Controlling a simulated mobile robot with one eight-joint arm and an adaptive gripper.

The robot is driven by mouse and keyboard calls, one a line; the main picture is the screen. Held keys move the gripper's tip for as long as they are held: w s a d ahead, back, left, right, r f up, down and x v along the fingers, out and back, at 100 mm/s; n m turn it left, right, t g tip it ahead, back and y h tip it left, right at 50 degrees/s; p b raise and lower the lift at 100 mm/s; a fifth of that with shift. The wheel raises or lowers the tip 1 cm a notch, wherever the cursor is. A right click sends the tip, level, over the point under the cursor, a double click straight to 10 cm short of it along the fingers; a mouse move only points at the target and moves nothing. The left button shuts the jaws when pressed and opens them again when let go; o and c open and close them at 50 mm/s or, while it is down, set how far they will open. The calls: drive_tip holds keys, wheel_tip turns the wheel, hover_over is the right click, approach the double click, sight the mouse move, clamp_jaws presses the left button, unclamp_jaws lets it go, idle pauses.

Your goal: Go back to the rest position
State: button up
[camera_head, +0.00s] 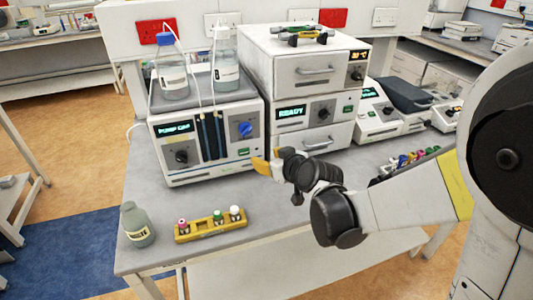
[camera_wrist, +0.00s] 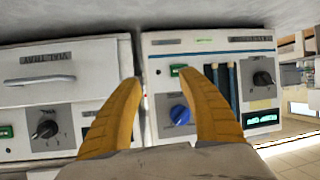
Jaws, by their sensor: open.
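My gripper (camera_head: 262,166) is at the end of my arm, above the bench (camera_head: 180,262) and in front of the stacked white units. In the wrist view, its two yellow fingers (camera_wrist: 170,95) stand apart with nothing between them. Behind the fingers in that view are the pump unit's blue knob (camera_wrist: 180,114) and the drawer unit (camera_wrist: 65,75) at the left. The wrist picture appears upside down. In the head view, my arm comes in from the right and hides part of the bench's right side.
A yellow rack (camera_head: 211,227) with several capped vials and a grey-green bottle (camera_head: 137,225) stand at the bench's front left. The pump unit (camera_head: 205,140) carries two clear bottles. The drawer stack (camera_head: 305,85) stands beside it. More colourful vials (camera_head: 408,160) are near my arm.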

drive_tip(key=s+d+r+m+g+h, duration=0.1)
drive_tip(key=s+d+m, duration=0.1)
drive_tip(key=s+d, duration=0.3)
drive_tip(key=s+d+r+m+g+h, duration=0.1)
drive_tip(key=s+d, duration=0.4)
drive_tip(key=s, duration=0.8)
drive_tip(key=s+d+m+g+h, duration=0.2)
drive_tip(key=s+d, duration=0.3)
drive_tip(key=s, duration=0.3)
drive_tip(key=shift+s+d+r+m+g+h, duration=0.3)
drive_tip(key=shift+s+d+r+m+h, duration=0.1)
drive_tip(key=shift+h, duration=0.3)
drive_tip(key=shift+c, duration=0.5)
